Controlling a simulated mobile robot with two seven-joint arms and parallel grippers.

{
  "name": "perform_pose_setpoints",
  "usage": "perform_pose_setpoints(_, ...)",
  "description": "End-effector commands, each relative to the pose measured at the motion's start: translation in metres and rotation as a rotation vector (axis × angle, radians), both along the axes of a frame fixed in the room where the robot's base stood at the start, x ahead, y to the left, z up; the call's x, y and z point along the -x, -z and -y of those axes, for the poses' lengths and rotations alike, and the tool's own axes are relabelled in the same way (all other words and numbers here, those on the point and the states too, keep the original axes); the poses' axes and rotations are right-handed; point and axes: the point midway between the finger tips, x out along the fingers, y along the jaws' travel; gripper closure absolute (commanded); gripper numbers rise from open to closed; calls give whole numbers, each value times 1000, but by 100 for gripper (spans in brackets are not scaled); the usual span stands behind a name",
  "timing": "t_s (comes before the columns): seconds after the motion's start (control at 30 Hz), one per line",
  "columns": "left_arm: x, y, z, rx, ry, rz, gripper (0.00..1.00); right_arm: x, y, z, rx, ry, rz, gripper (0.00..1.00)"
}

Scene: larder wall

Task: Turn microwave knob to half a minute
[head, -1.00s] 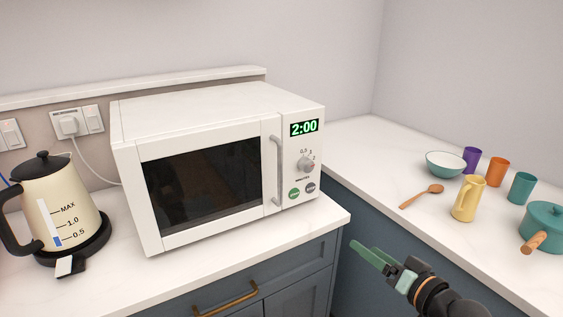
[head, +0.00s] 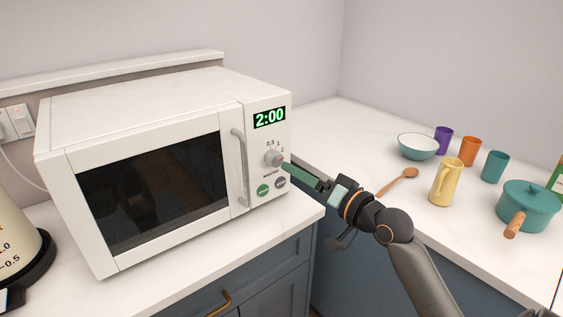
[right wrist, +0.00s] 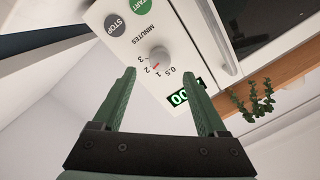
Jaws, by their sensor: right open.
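The white microwave (head: 150,165) stands on the counter with its door shut and its green display (head: 269,117) reading 2:00. The round grey minutes knob (head: 274,158) sits below the display. In the right wrist view the knob (right wrist: 159,57) appears upside down, its red mark near the 2. My right gripper (head: 290,169) is at the control panel, just right of the knob. In the wrist view its open green fingers (right wrist: 157,45) lie on either side of the knob; contact cannot be told. One finger hides part of the display. My left gripper is not in view.
A start button (head: 263,190) and a stop button (head: 281,183) lie just below the knob. The door handle (head: 240,168) stands out to its left. The kettle (head: 18,250) is at far left. A bowl (head: 418,146), cups and a pot (head: 528,203) stand on the right counter.

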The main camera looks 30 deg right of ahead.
Motion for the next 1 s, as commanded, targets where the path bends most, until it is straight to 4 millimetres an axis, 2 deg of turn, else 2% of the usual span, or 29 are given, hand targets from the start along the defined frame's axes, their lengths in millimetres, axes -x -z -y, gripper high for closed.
perform_pose_setpoints(0.2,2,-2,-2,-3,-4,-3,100,-36,-2,-5,-1,-1,2,25)
perform_pose_setpoints(0.4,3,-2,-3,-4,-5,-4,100,-56,0,-8,0,0,0,25)
perform_pose_setpoints(0.8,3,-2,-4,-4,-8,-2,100,-61,0,-9,2,0,-1,25)
perform_pose_setpoints(1.0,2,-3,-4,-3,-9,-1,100,-61,0,-9,1,0,-1,47)
